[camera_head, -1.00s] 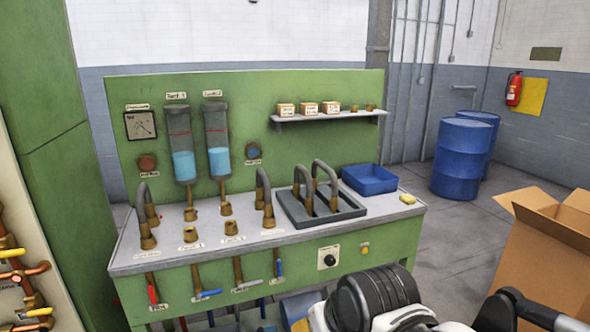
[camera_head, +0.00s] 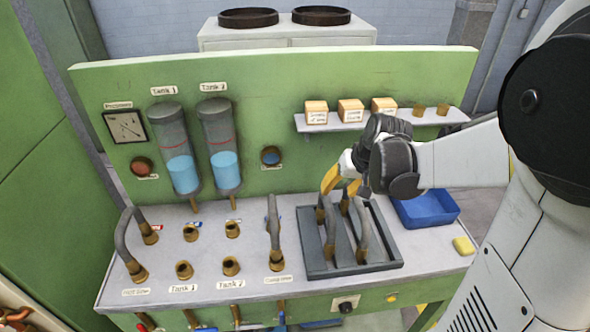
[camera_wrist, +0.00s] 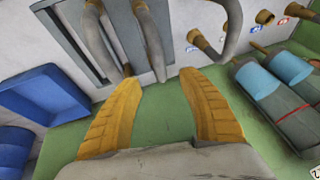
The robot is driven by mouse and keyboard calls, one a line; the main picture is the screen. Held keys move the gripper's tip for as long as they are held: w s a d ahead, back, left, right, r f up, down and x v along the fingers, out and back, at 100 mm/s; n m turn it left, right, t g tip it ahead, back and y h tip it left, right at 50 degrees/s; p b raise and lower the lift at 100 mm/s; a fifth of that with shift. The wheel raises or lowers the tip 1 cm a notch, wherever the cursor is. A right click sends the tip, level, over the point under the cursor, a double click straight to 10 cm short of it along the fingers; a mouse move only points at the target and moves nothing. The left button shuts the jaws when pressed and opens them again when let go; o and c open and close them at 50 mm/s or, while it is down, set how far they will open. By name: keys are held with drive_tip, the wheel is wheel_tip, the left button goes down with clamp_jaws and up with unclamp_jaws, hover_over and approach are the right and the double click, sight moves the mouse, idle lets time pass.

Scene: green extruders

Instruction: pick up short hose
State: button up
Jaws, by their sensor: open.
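Two grey hoses with brass ends stand in the dark slotted tray (camera_head: 385,262) on the bench: a left hose (camera_head: 329,222) and a right hose (camera_head: 361,222). I cannot tell for sure which is the short one. My gripper (camera_head: 341,190) is above the tray at the hoses' tops, its yellow fingers open and partly covering them. The hoses show just beyond the fingertips, one near the middle (camera_wrist: 151,42) and one further left (camera_wrist: 96,42).
A third hose (camera_head: 273,230) stands on bench fittings left of the tray, and another (camera_head: 122,240) at the far left. A blue bin (camera_head: 428,222) and a yellow block (camera_head: 464,246) lie to the right. A shelf (camera_head: 350,122) with small boxes hangs behind my gripper.

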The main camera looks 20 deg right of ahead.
sight(329, 203)
drive_tip(key=x, duration=0.2)
drive_tip(key=b+x, duration=0.1)
drive_tip(key=x, duration=0.1)
drive_tip(key=shift+s+a+f, duration=0.15)
drive_tip(key=shift+s+a, duration=0.1)
drive_tip(key=b+x, duration=0.1)
drive_tip(key=x, duration=0.4)
drive_tip(key=shift+w+d+f, duration=0.15)
drive_tip(key=shift+d+f, duration=0.05)
drive_tip(key=shift+f, duration=0.2)
drive_tip(key=shift+c, duration=0.4)
clamp_jaws()
